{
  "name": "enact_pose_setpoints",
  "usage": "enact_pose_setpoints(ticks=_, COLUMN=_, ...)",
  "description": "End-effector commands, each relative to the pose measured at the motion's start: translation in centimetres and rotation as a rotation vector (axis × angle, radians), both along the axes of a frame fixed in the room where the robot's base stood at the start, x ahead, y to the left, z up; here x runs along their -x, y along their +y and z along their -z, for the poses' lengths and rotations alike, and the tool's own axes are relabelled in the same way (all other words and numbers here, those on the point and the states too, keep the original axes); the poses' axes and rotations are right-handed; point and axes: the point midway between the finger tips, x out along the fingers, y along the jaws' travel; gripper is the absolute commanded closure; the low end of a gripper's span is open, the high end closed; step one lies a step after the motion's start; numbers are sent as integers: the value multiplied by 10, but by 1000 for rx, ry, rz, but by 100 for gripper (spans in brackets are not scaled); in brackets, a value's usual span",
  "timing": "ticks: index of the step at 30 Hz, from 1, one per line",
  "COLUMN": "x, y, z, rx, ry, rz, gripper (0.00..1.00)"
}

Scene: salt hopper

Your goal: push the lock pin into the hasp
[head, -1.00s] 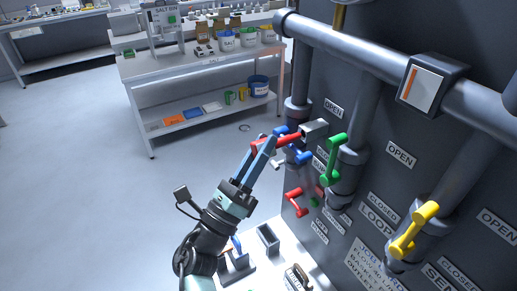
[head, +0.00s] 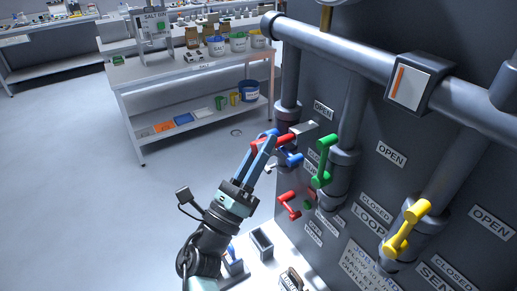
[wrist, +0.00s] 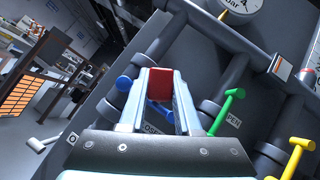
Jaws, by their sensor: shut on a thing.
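My gripper (head: 267,141) is shut on a red piece that looks like the lock pin (head: 286,138). It also shows as a red block between the blue fingers (wrist: 160,84) in the wrist view. In the head view the red piece points right, toward a small grey plate (head: 304,127) by the dark panel, perhaps the hasp. Its right end appears to meet or overlap that plate; I cannot tell whether it is inserted. The fingers and the red block hide the hasp in the wrist view.
A blue handle (head: 290,158) is close behind and below the gripper. A green handle (head: 323,160), a yellow handle (head: 407,230) and a red handle (head: 289,205) stick out from the panel (head: 340,215). Grey pipes run across it. A shelf table (head: 196,80) stands behind; open floor lies left.

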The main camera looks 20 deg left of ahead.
Motion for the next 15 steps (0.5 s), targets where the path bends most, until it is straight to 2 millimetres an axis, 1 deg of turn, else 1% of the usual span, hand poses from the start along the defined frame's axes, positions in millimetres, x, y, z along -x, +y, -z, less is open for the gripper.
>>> enact_pose_setpoints(ticks=14, x=-6, y=-5, z=-1, rx=-1, ry=-1, rz=1, gripper=100)
enact_pose_setpoints(ticks=15, x=-6, y=-5, z=-1, rx=-1, ry=-1, rz=1, gripper=61)
